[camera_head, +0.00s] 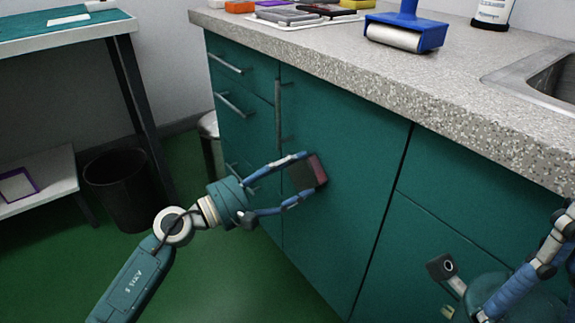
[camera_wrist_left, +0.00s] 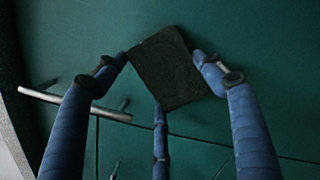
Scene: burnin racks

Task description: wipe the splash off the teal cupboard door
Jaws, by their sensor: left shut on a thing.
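The teal cupboard door (camera_head: 345,125) stands shut under the counter, with an upright metal handle near its left edge. My left gripper (camera_head: 302,178) is shut on a block (camera_head: 306,174), dark with a reddish side, like a sponge. The block is at the door's face, and I cannot tell whether it touches. In the left wrist view the dark block (camera_wrist_left: 168,68) sits between the blue fingers against a teal surface. I see no clear splash on the door; the block and fingers hide part of it. My right gripper (camera_head: 525,280) is at the lower right, cut off by the frame.
The speckled counter (camera_head: 330,62) overhangs the door, carrying a blue lint roller (camera_head: 405,28), a tray of blocks, a white bottle (camera_head: 492,10) and a sink (camera_head: 550,78). Drawers (camera_head: 238,80) are to the left. A black bin (camera_head: 122,190) stands on the green floor.

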